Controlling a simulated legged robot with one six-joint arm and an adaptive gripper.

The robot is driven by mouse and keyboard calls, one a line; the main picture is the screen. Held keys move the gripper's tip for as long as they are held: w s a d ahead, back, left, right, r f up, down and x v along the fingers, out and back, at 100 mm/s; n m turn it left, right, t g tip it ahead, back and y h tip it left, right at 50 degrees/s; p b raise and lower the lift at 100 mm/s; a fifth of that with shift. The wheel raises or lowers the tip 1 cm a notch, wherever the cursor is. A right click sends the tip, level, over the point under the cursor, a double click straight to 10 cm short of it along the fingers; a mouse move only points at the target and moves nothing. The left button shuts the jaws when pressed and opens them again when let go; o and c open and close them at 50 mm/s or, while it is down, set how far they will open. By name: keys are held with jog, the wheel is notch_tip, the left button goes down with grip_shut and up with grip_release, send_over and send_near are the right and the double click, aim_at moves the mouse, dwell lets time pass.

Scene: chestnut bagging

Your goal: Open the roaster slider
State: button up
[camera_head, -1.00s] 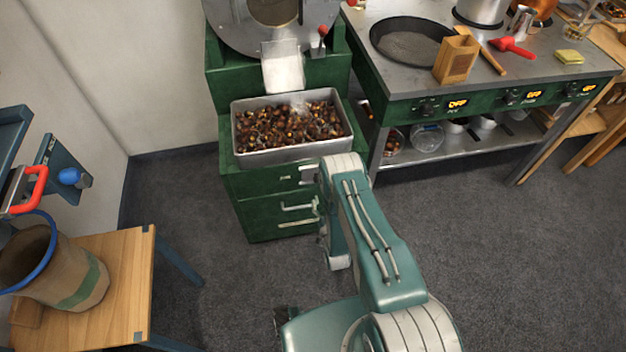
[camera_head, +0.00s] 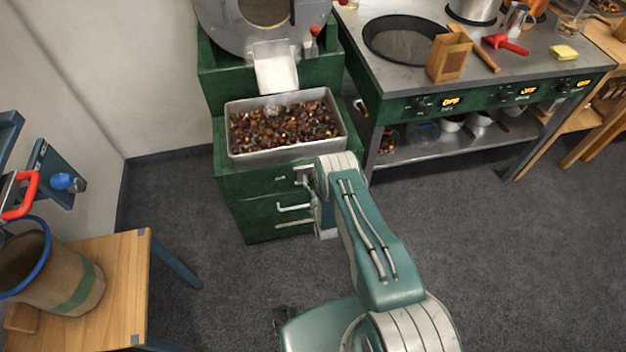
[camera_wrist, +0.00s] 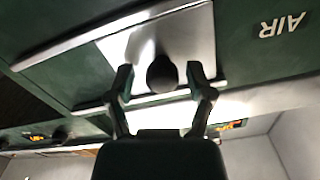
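The roaster (camera_head: 262,45) is a green cabinet with a grey round drum, at the upper middle of the head view. In the wrist view a bright metal slider plate (camera_wrist: 195,35) is set in a green panel marked AIR, with a dark round knob (camera_wrist: 162,73) on it. My gripper (camera_wrist: 162,78) is open, one finger on each side of the knob, with visible gaps between fingers and knob. In the head view my gripper (camera_head: 304,176) is near the cabinet front, mostly hidden by my wrist.
A metal tray (camera_head: 287,153) of chestnuts sits on the cabinet under a chute (camera_head: 275,72). Cabinet handles (camera_head: 293,207) stick out near my wrist. A stove counter (camera_head: 385,65) stands right; a wooden table (camera_head: 120,275) with a sack (camera_head: 90,285) is left. The floor between is clear.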

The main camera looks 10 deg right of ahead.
jog(key=shift+a, duration=0.1)
grip_shut()
jog(key=d, duration=0.8)
jog(key=shift+d, duration=0.3)
jog(key=shift+o, duration=1.9)
grip_release()
jog(key=s, duration=1.2)
